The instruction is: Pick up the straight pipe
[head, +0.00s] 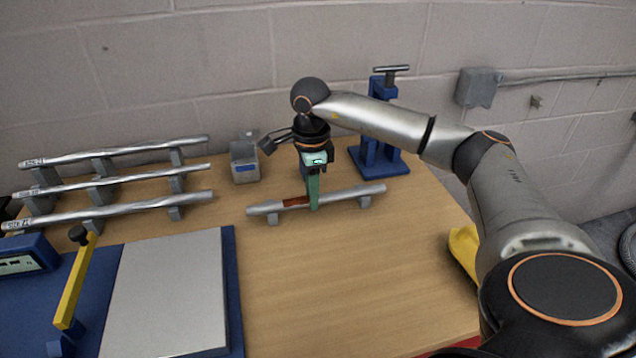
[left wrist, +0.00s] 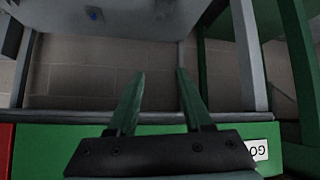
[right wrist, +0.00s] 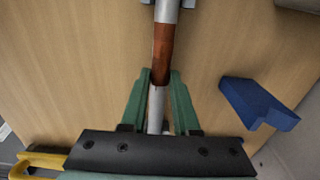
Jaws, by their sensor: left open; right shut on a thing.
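The straight pipe (head: 348,195) is a grey metal tube with a copper-brown band, lying level on two small grey supports on the wooden table. My right gripper (head: 314,200) reaches down from above and is shut on the pipe next to the band. In the right wrist view the pipe (right wrist: 164,55) runs between the green fingers of the right gripper (right wrist: 160,95). My left gripper (left wrist: 158,85) is open and empty in the left wrist view, facing a green frame and a block wall. It does not show in the head view.
Several longer pipes (head: 120,184) lie on a rack at the left. A blue press-like stand (head: 380,160) and a small grey box (head: 245,165) stand behind. Bare table (head: 340,280) lies in front.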

